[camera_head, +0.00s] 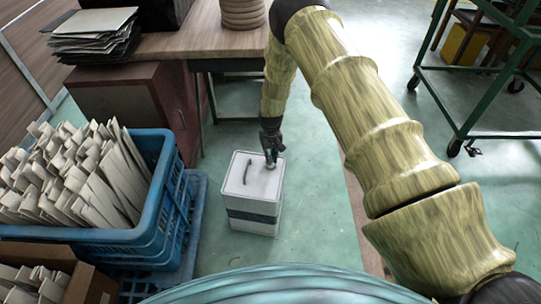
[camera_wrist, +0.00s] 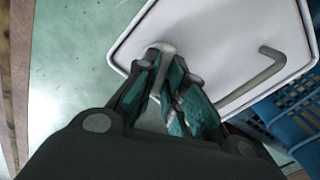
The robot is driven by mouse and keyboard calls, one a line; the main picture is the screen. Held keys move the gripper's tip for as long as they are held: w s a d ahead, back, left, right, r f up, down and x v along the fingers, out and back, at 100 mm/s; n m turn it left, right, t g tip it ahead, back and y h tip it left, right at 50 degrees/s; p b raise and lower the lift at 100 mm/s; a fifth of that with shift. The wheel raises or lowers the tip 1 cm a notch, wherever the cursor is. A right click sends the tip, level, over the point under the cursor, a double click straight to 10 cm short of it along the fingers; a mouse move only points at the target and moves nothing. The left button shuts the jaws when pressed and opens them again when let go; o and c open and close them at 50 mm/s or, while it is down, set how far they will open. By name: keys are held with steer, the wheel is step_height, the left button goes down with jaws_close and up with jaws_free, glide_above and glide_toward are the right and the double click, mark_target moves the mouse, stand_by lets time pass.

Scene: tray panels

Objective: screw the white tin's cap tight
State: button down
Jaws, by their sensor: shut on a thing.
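The white tin (camera_head: 253,190) stands upright on the green floor, with a dark band around its lower half and a bent grey handle (camera_head: 247,172) on its top. In the wrist view its pale top (camera_wrist: 215,35) fills the upper right, and the handle (camera_wrist: 262,72) lies to the right of my fingers. My gripper (camera_head: 271,160) reaches down from above to the tin's far right corner. In the wrist view my gripper (camera_wrist: 168,75) is shut on the small grey cap (camera_wrist: 163,47), of which only the upper edge shows; the fingers hide the rest.
A blue crate (camera_head: 150,190) full of pale folders stands left of the tin, close beside it. A wooden desk (camera_head: 195,42) stands behind. A green cart (camera_head: 480,80) is at the right. The floor just right of the tin is clear.

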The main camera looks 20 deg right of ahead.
steer(key=m, duration=0.5)
steer(key=shift+d+m, duration=0.1)
steer(key=shift+m, duration=0.2)
stand_by(0.4)
steer(key=c, duration=1.5)
jaws_free()
step_height(320, 180, up, 12)
